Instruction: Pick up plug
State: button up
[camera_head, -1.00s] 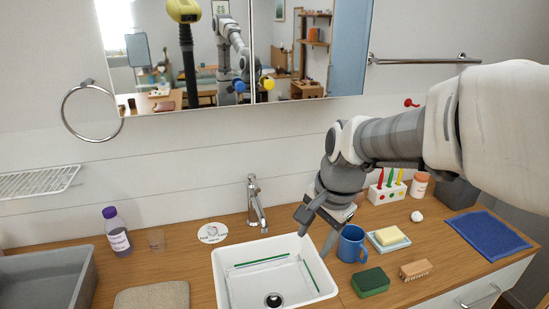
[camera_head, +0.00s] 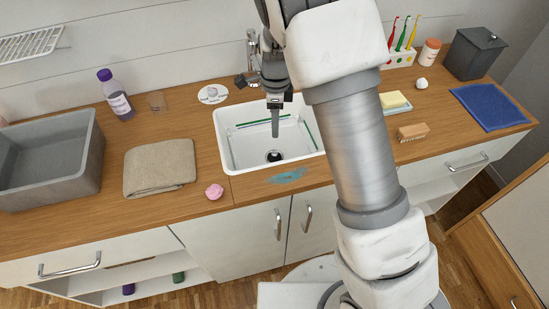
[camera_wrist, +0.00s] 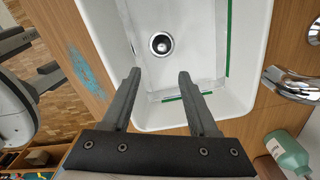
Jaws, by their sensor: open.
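The white sink (camera_head: 240,158) has a round metal drain (camera_head: 274,157) with a dark centre, and the drain also shows in the wrist view (camera_wrist: 161,43). I cannot tell whether a plug sits in the drain. A small pale round item (camera_head: 212,92), possibly the plug, lies on a white disc on the counter behind the sink. My gripper (camera_head: 276,118) is over the sink, pointing down. In the wrist view my gripper (camera_wrist: 159,78) is open and empty, with the drain beyond and between its two fingers.
The tap (camera_head: 252,50) stands close behind my gripper. Green strips (camera_head: 311,134) lie in the sink. A folded cloth (camera_head: 160,168), pink lump (camera_head: 214,191) and grey bin (camera_head: 50,160) are left. A soap dish (camera_head: 393,105) and brush (camera_head: 413,131) are right.

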send_over(275, 154)
notch_tip(275, 154, down, 10)
jog(key=shift+s+r+b, duration=0.1)
jog(key=shift+s+b, duration=0.05)
jog(key=shift+b, duration=0.3)
jog(key=shift+w+a+f, duration=0.1)
jog(key=shift+f, duration=1.3)
jog(key=shift+w+f, duration=0.1)
jog(key=shift+f, duration=1.25)
grip_shut()
